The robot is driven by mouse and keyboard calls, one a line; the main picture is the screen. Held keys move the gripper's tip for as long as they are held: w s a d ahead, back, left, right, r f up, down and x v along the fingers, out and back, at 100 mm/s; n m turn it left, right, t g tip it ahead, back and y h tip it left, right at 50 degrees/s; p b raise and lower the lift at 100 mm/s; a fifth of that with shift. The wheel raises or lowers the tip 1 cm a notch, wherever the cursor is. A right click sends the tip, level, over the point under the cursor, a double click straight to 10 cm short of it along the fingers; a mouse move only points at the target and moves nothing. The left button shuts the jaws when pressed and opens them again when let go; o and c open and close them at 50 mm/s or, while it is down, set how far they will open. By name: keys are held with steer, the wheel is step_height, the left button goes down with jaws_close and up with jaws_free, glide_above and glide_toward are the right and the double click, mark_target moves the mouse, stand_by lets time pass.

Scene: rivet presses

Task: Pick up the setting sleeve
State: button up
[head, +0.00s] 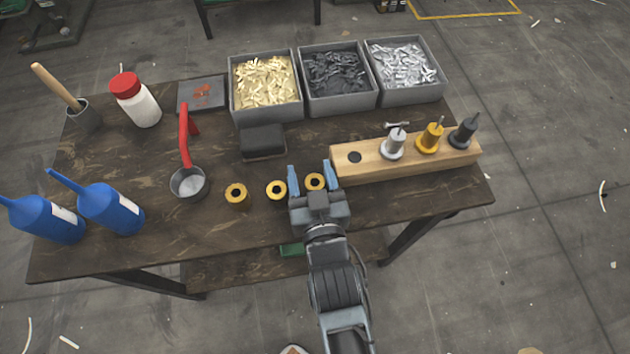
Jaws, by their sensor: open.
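I cannot tell for sure which item is the setting sleeve. Three short yellow rings with dark centres stand in a row on the table: a left ring (236,194), a middle ring (277,190) and a right ring (315,182). My gripper (309,170) is open, with its two blue fingers pointing away over the table. The right ring shows between the fingers; the middle ring is just left of the left finger. I cannot tell the gripper's height above the table. A wooden block (347,172) holds a silver (393,147), a yellow (429,140) and a black (463,134) flanged piece with pins.
The block has an empty hole at its left end. Grey bins of gold (235,105), black (309,101) and silver (376,95) pieces stand behind. A red-handled cup (188,185), blue bottles (112,208), a red-capped jar (141,107) and a dark block (263,140) are left.

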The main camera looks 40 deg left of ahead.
steer(key=shift+w+a, duration=0.1)
steer(key=c, duration=1)
steer(key=shift+r, duration=0.15)
